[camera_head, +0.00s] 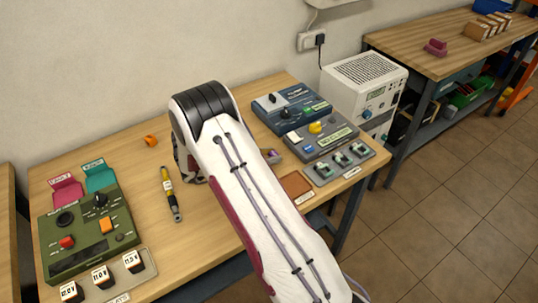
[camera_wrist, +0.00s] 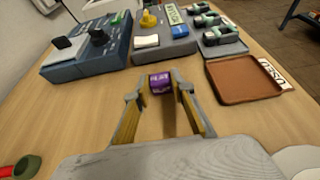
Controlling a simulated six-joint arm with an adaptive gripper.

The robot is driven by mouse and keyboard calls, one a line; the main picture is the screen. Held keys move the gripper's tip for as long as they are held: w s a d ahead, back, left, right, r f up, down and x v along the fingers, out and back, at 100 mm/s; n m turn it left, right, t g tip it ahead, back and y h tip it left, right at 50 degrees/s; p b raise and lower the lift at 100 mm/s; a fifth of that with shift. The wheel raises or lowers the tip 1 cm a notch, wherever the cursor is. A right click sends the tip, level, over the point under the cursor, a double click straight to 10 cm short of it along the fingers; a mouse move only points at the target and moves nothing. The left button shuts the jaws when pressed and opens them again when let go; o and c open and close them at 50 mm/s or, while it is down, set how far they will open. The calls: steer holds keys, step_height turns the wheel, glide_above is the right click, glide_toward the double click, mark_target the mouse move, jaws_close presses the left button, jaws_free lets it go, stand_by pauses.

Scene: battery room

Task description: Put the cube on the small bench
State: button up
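A small purple block with pale lettering (camera_wrist: 160,83) sits on the wooden workbench, at the fingertips of my gripper (camera_wrist: 158,88) in the wrist view. The fingers stand apart on its two sides; a gap shows on the left, and contact on the right is unclear. In the head view the purple block (camera_head: 274,156) shows just right of my arm, which hides most of the gripper. No other clear cube shows. A second wooden bench (camera_head: 408,38) stands at the back right; I cannot tell whether it is the small bench.
A brown tray (camera_wrist: 232,86) lies right of the block. Blue and grey switch panels (camera_wrist: 86,52) stand behind it. A green control box (camera_head: 88,238) and a yellow-black tool (camera_head: 171,195) lie at the left. A white power unit (camera_head: 363,88) stands at the bench's right end.

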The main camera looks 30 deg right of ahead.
steer(key=shift+o, duration=1.3)
steer(key=shift+r, duration=0.15)
steer(key=shift+a+r, duration=0.1)
steer(key=v, duration=1.1)
steer(key=shift+a+r, duration=0.1)
steer(key=shift+a, duration=0.3)
